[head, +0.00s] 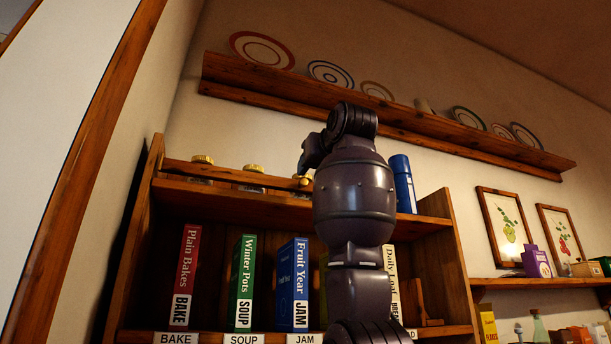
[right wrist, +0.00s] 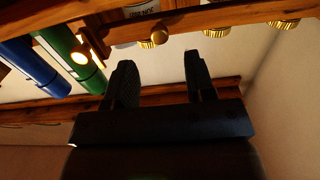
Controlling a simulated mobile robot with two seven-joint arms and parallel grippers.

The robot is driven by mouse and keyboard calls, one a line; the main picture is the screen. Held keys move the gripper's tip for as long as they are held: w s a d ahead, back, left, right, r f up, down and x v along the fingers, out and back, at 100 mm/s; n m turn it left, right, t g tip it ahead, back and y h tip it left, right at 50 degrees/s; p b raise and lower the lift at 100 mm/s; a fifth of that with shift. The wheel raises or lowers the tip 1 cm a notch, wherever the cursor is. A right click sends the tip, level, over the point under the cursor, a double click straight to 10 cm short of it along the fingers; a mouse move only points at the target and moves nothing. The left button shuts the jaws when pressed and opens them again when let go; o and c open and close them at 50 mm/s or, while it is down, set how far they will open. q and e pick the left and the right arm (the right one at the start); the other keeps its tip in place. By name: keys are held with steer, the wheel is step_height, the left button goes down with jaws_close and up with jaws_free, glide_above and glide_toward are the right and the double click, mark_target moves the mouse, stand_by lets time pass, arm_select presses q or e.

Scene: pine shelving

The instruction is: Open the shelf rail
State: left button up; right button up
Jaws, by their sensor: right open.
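The shelf rail (head: 225,174) is a wooden bar along the front of the shelf unit's top, before jars with brass lids. A small round brass knob (head: 303,180) shows near its right end. In the right wrist view, which is upside down, the rail (right wrist: 240,18) crosses the top and the knob (right wrist: 158,37) shows against a lid. My right gripper (right wrist: 160,68) is open and empty, with its two fingers pointing toward the rail and knob, apparently apart from them. In the head view my right arm hides part of the shelf and the rail's right end. My left gripper is out of view.
Upright books, such as the blue one (head: 292,285), stand on the shelf below. A blue cylinder (head: 402,183) stands on top to the right. A plate ledge (head: 235,78) runs above. In the wrist view a green cylinder (right wrist: 75,58) is left of my fingers.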

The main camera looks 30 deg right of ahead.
mark_target(304, 181)
steer(key=p+x, duration=0.2)
steer(key=x, duration=0.4)
steer(key=shift+c, duration=0.5)
jaws_close()
